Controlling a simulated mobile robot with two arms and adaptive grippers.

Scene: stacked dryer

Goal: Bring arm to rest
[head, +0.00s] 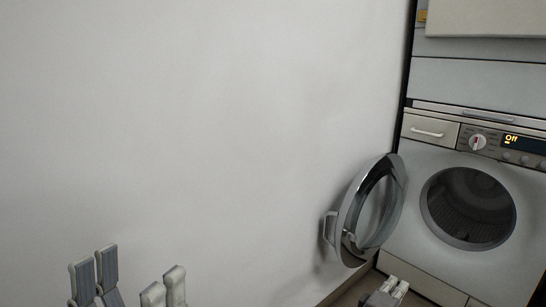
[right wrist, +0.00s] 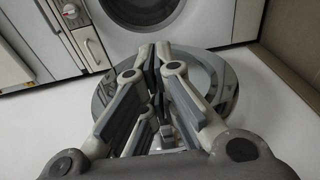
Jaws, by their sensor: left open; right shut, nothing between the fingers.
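My left gripper (head: 122,287) is at the bottom left of the head view, open and empty in front of the bare wall. My right gripper (head: 391,287) shows at the bottom edge of the head view, low in front of the dryer. In the right wrist view the right gripper (right wrist: 154,48) is shut with nothing in its fingers. The round dryer door (head: 344,220) stands swung open to the left. In the right wrist view the door (right wrist: 226,90) lies behind the fingers; I cannot tell whether they touch it.
The dryer (head: 420,225) stands at the right with its drum opening (head: 470,208) uncovered and its display (head: 520,143) reading "Off". Another appliance (head: 480,82) is stacked on it. A plain white wall (head: 200,120) fills the left and middle.

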